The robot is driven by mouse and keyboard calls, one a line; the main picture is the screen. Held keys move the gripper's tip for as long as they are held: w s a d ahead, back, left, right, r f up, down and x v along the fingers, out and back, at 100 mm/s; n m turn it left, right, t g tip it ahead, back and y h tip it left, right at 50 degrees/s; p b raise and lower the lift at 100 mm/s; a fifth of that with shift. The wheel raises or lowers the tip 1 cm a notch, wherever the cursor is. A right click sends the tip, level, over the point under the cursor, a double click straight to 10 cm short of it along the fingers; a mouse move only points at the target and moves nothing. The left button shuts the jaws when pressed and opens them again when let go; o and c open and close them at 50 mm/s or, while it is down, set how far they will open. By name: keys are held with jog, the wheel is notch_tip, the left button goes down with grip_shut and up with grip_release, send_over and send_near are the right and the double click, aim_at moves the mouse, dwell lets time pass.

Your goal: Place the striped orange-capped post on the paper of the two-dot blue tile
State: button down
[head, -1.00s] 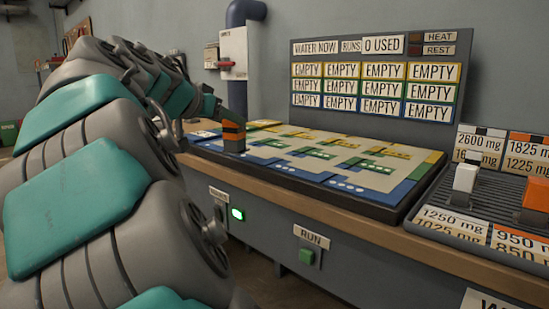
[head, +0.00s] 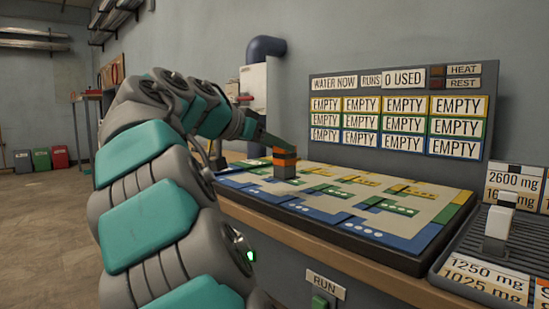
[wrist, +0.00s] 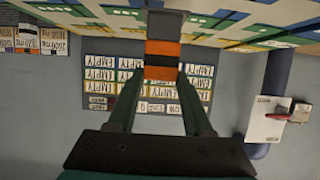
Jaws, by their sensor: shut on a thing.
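The post (head: 285,170) has orange and black bands above a grey lower part. My gripper (head: 282,150) is shut on its banded end and holds it upright over the left part of the tiled board (head: 400,262). In the wrist view, which is upside down, the two fingers (wrist: 161,72) close on the orange and black bands (wrist: 163,48). Whether the post's foot touches the board I cannot tell. Blue dotted tiles line the board's near edge. The tile that looks two-dotted (head: 252,190) lies left of and nearer than the post; its dots are too small to count surely.
A panel of EMPTY labels (head: 395,115) stands behind the board. A ribbed tray (head: 470,262) with a white-topped post (head: 499,220) and mg labels is at the right. A RUN button (head: 319,301) is on the bench front.

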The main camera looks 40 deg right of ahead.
jog(key=shift+w+d+f, duration=0.5)
jog(key=shift+w+f, duration=0.15)
jog(key=shift+w, duration=0.1)
jog(key=shift+w+d+f, duration=0.5)
jog(key=shift+w+f, duration=0.15)
jog(key=shift+w, duration=0.15)
jog(key=shift+w+d+f, duration=0.5)
jog(key=shift+w+f, duration=0.15)
jog(key=shift+w, duration=0.1)
jog(key=shift+f, duration=0.15)
jog(key=shift+c, duration=1.5)
grip_release()
jog(key=shift+r, duration=0.2)
jog(key=v, duration=1.2)
jog(key=shift+p, duration=0.3)
